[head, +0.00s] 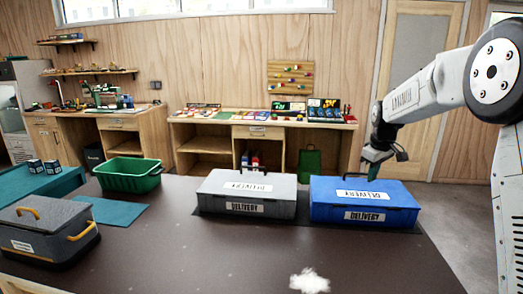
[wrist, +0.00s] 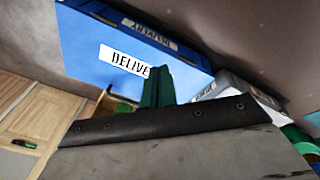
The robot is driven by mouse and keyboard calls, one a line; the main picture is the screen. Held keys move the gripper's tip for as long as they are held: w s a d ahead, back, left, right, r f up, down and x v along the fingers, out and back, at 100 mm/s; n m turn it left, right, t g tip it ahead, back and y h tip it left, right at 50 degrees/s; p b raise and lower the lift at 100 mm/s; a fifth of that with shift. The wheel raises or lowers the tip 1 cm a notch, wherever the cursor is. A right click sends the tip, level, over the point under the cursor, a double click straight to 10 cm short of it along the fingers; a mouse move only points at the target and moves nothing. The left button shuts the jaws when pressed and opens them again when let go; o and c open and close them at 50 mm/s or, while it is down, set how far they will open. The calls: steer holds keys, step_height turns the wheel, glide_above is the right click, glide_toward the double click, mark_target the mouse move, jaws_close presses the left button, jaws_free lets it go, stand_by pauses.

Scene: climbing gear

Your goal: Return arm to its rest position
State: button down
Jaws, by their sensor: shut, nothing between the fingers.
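I cannot tell the exact gap between fingers and box.
A grey delivery box (head: 247,193) stands left of the blue one. A green crate (head: 128,176), a dark case with orange handles (head: 45,232) and a teal mat (head: 115,212) are further left. A white patch (head: 309,281) lies at the front. The table's middle is clear.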

steer(key=s+a+r+m, duration=0.1)
steer(key=s+a+m, duration=0.1)
steer(key=s, duration=1.4)
steer(key=s+a+r+m, duration=0.2)
steer(key=s+a, duration=0.2)
steer(key=s, duration=1.2)
steer(key=s+a+r+m+g, duration=0.1)
steer(key=s+a+m, duration=0.1)
steer(key=s, duration=1.4)
steer(key=shift+s+a+r, duration=0.2)
steer(key=shift+s+a, duration=0.05)
steer(key=shift+a, duration=0.55)
